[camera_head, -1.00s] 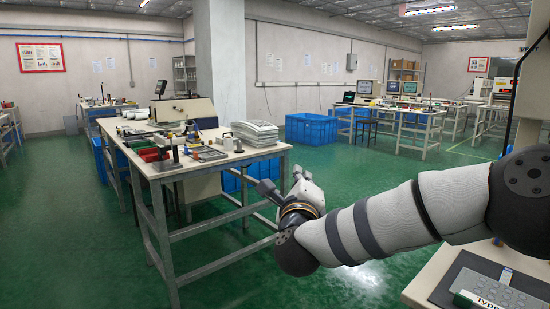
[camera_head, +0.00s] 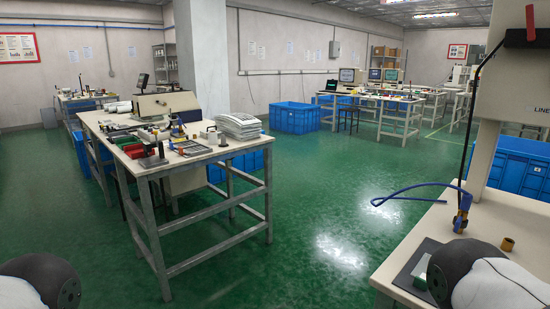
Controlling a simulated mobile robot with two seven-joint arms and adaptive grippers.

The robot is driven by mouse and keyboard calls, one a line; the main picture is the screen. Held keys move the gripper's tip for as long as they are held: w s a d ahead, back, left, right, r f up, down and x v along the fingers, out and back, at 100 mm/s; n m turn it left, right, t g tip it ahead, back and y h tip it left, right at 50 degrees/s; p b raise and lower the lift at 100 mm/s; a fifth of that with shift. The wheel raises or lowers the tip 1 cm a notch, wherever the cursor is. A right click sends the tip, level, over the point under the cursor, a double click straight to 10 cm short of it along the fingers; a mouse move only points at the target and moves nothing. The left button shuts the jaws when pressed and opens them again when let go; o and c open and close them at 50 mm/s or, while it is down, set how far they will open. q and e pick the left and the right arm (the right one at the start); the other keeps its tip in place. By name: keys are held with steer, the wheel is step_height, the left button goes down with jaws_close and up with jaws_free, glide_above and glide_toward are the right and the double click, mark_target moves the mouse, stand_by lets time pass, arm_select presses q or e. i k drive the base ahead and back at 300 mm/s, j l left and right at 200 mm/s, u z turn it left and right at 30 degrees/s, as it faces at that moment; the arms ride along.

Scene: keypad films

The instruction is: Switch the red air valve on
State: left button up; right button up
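A red valve lever (camera_head: 530,23) stands upright near the top right, on the light upright panel (camera_head: 508,80) above the right-hand bench. A dark fitting is beside it, and a black hose (camera_head: 470,130) runs from there down towards a blue-and-black air tool (camera_head: 461,220). The lever is small and near the frame edge, so its exact setting is hard to read. Only rounded parts of my arms show at the bottom left and bottom right corners. Neither gripper is in view.
The right-hand bench (camera_head: 405,262) bears a blue curved hose (camera_head: 410,190), a small brown cylinder (camera_head: 507,244) and a dark plate. A cluttered workbench (camera_head: 200,160) stands at left. Blue crates (camera_head: 295,118) are behind. The green floor (camera_head: 320,220) between is clear.

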mark_target(531, 37)
steer(key=i+j+z, duration=0.1)
steer(key=i+z, duration=0.35)
steer(key=i+j+z, duration=0.25)
steer(key=z, duration=0.25)
steer(key=i+j+z, duration=0.65)
steer(key=j+z, duration=0.25)
steer(key=i+j+z, duration=0.15)
steer(key=j+z, duration=0.3)
steer(key=j, duration=0.15)
